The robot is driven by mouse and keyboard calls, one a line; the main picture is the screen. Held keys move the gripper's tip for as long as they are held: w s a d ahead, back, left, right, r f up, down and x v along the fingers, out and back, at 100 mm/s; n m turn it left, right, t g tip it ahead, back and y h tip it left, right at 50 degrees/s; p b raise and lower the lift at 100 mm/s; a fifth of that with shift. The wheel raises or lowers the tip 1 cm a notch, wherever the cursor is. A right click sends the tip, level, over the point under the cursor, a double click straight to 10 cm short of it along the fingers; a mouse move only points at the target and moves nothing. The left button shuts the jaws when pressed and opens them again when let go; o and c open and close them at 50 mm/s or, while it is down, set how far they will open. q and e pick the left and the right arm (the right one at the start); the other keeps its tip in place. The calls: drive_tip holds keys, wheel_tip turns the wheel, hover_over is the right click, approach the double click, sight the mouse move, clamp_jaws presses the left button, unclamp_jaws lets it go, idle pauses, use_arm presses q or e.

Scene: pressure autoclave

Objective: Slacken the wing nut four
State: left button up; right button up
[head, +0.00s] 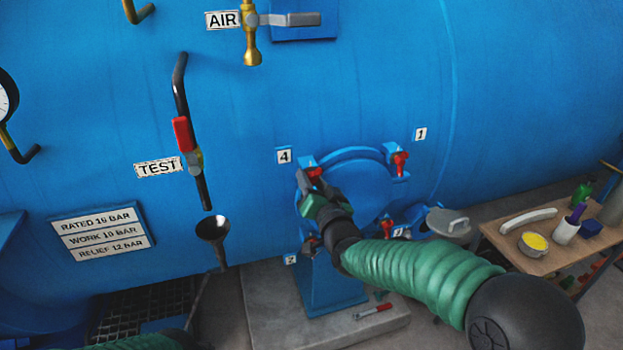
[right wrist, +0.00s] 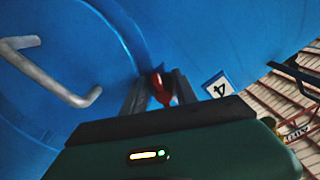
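Wing nut four is red and sits at the upper left of the round blue hatch (head: 357,190), below the "4" label (head: 284,156). In the head view my right gripper (head: 314,178) covers most of that nut. In the right wrist view the red wing nut (right wrist: 161,89) stands between the two grey fingertips of my right gripper (right wrist: 160,82), which sit close against its sides, and the gripper looks shut on it. The "4" label also shows there (right wrist: 221,87). My left gripper is out of view.
Another red wing nut (head: 401,162) is by the "1" label (head: 420,134), and one (head: 388,227) is lower right on the hatch. A cluttered wooden bench (head: 510,238) stands right. A grey handle (right wrist: 55,75) crosses the hatch.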

drive_tip(key=shift+o, duration=0.4)
drive_tip(key=shift+r, duration=0.3)
drive_tip(key=b+v, duration=0.1)
drive_tip(key=v, duration=1.5)
drive_tip(key=shift+s+f+b, duration=0.15)
drive_tip(key=shift+s+b, duration=0.2)
drive_tip(key=shift+d, duration=0.1)
